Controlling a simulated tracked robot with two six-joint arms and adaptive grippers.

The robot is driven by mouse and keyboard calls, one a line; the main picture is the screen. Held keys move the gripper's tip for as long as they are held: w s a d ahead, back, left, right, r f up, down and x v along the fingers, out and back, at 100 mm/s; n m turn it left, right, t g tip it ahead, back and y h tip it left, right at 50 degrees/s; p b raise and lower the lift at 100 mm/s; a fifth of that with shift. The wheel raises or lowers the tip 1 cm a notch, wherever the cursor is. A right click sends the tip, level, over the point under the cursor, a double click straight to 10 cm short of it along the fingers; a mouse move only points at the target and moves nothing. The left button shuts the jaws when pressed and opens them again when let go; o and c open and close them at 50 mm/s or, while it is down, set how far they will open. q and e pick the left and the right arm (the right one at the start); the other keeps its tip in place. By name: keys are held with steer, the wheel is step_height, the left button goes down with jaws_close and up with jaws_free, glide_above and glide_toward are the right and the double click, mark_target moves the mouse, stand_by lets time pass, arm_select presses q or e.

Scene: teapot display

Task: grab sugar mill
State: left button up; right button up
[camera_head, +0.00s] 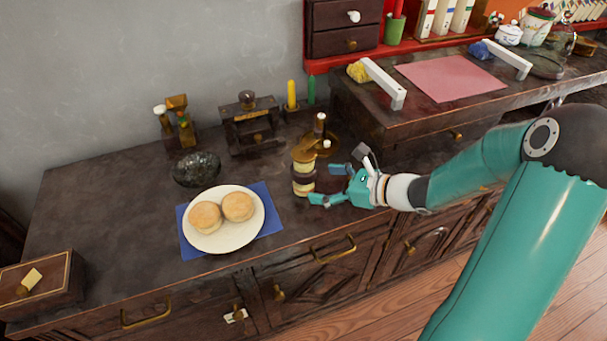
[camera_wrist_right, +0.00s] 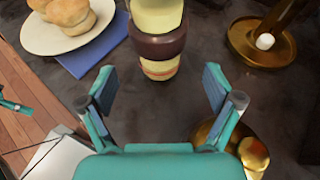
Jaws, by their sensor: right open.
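The sugar mill, as I take it, is an upright banded cylinder (camera_head: 303,174) in cream-yellow and dark brown with a brass-coloured top. It stands on the dark cabinet top, right of the plate. My right gripper (camera_head: 325,184) is open just to the right of it, with its fingers pointing at it. In the right wrist view the mill (camera_wrist_right: 158,45) stands just beyond and between the spread fingertips (camera_wrist_right: 160,88). Nothing is held, and I see no contact. Its top is cut off in that view. My left gripper is not in the head view.
A white plate (camera_head: 224,244) with two buns lies on a blue napkin (camera_head: 270,205) to the left. A brass stand (camera_head: 326,142) rises close behind the mill. A dark bowl (camera_head: 196,169) and a wooden box (camera_head: 40,285) are further left. A raised shelf stands at right.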

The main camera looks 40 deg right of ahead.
mark_target(303, 180)
steer(key=b+x, duration=0.1)
steer(key=x, duration=0.5)
steer(key=shift+w+a+f, duration=0.1)
steer(key=shift+f, duration=0.05)
steer(key=c, duration=1.5)
steer(key=shift+c, duration=0.3)
steer(key=shift+r, duration=0.2)
